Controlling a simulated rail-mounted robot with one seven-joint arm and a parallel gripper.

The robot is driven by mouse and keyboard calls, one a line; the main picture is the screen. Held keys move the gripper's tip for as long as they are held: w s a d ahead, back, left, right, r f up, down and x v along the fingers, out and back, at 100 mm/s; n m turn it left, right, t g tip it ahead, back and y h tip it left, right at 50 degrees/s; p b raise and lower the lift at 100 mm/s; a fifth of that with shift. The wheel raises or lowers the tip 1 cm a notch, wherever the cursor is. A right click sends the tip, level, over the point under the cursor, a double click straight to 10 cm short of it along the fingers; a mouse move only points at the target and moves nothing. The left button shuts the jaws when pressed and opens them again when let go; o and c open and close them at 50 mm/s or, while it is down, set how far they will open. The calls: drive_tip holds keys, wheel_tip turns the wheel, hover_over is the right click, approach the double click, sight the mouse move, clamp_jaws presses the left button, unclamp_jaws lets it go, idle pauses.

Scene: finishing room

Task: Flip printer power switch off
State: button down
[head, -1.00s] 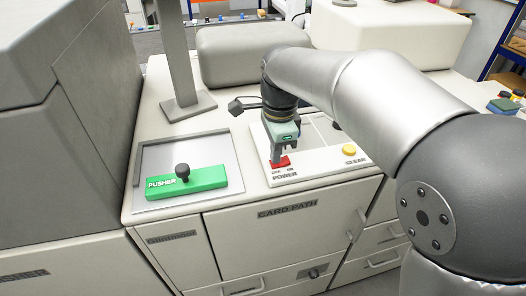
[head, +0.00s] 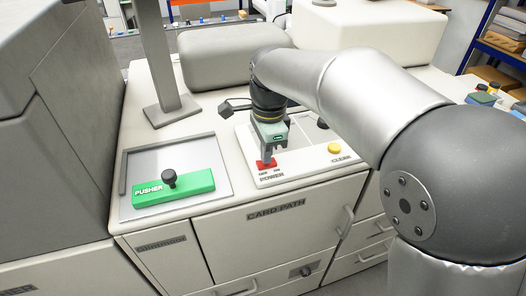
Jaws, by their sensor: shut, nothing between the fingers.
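The red power switch (head: 266,164) sits on a white control panel (head: 300,169) on the printer top, above the printed word POWER. My gripper (head: 267,157) points down at the switch with its fingers shut and empty. The fingertips are at the switch's top, touching it or just above it; I cannot tell which. The fingers hide part of the switch, so its tilt is unclear.
A yellow CLEAR button (head: 334,149) is on the same panel, to the right. A green PUSHER block (head: 173,187) with a black knob lies in a grey tray (head: 223,168) at the left. A grey post (head: 160,60) stands behind. Drawers and a CARD PATH door (head: 270,238) are in front.

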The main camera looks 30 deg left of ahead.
wheel_tip(320, 180, up, 14)
drive_tip(key=p, duration=0.2)
drive_tip(key=shift+w+d, duration=0.2)
drive_tip(key=shift+a, duration=0.1)
